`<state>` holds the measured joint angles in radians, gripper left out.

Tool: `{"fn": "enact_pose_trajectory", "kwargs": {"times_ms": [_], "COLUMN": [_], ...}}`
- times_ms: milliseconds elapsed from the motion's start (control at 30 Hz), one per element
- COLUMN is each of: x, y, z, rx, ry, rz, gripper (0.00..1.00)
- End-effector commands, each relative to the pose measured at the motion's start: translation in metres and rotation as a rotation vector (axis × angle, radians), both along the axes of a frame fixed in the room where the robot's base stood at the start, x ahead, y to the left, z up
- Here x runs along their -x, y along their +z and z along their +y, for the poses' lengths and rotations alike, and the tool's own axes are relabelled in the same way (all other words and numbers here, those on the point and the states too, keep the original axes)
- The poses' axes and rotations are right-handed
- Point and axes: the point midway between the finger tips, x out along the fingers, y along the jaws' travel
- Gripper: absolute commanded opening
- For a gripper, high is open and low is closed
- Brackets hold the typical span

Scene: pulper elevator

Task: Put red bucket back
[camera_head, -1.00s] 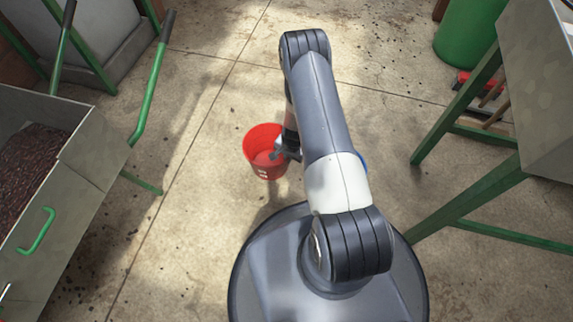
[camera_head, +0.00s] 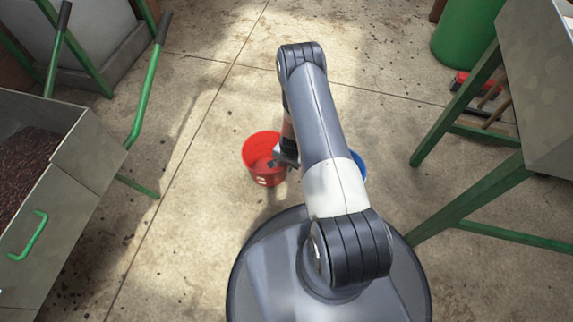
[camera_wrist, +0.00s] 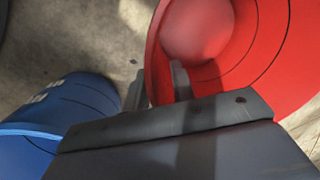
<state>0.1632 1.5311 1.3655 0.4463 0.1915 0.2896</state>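The red bucket (camera_head: 258,148) is upright in the middle of the head view, its open top facing up. In the wrist view the red bucket (camera_wrist: 245,55) fills the upper right. My gripper (camera_head: 281,160) is at the bucket's right side. In the wrist view my gripper (camera_wrist: 160,88) straddles the bucket wall, with one finger inside and one outside; it appears shut on the wall. Whether the bucket's base touches the floor is hard to tell.
A blue bucket (camera_wrist: 90,95) is beside the red one, mostly hidden behind my arm in the head view (camera_head: 359,166). A metal cart (camera_head: 85,165) is at left. A green-legged table (camera_head: 490,190) and a green drum (camera_head: 468,35) are at right. Floor left of the bucket is clear.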

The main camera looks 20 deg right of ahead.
Motion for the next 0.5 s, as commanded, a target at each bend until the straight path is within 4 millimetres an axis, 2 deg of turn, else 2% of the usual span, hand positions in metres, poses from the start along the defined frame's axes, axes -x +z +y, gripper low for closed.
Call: {"fn": "enact_pose_trajectory", "kwargs": {"times_ms": [267,367,500], "x": [0.000,0.000,0.002], "y": [0.003,0.017,0.048], "z": [0.000,-0.001,-0.003], "rx": [0.000,0.000,0.001], "ry": [0.000,0.000,0.000], "rz": [0.000,-0.001,-0.002], "gripper": [0.24,0.24,0.24]}}
